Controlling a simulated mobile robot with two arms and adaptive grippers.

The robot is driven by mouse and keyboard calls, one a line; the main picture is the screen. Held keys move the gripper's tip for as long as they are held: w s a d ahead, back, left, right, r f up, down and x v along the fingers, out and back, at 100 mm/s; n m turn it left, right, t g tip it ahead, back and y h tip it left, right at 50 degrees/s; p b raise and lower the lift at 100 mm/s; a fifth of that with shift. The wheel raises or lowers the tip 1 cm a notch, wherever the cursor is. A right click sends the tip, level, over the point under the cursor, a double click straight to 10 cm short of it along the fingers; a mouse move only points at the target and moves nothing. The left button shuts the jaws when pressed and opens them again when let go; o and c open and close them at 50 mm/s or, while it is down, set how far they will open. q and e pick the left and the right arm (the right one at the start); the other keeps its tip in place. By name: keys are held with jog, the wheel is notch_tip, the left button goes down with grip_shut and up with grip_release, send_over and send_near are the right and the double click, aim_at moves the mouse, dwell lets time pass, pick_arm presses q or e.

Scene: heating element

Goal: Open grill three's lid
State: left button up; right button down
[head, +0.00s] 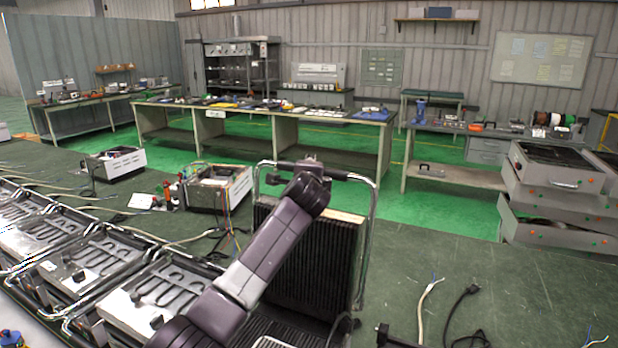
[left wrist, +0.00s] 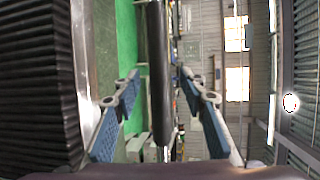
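A grill with a black ribbed lid (head: 312,262) stands at the front centre of the head view. Its lid is raised roughly upright, with a chrome tube frame (head: 371,215) around it and a dark handle bar (head: 352,177) along the top. The ribbed lower plate (head: 285,328) shows below. No number is readable on it. My left arm reaches up in front of the lid, and its gripper is mostly hidden near the handle. In the left wrist view my left gripper (left wrist: 158,80) has its fingers apart, on either side of the dark bar (left wrist: 160,65), with gaps visible. My right gripper is out of view.
Several open grill units with heating elements (head: 92,260) stand in a row at left. Two open boxes with wires (head: 115,163) are behind. Loose cables and a black plug (head: 478,338) lie at right front. Workbenches (head: 265,112) and stacked grey grills (head: 550,190) stand farther back.

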pick_arm(q)
jog(key=v, duration=0.7)
jog(key=shift+d, duration=0.1)
dwell(0.4)
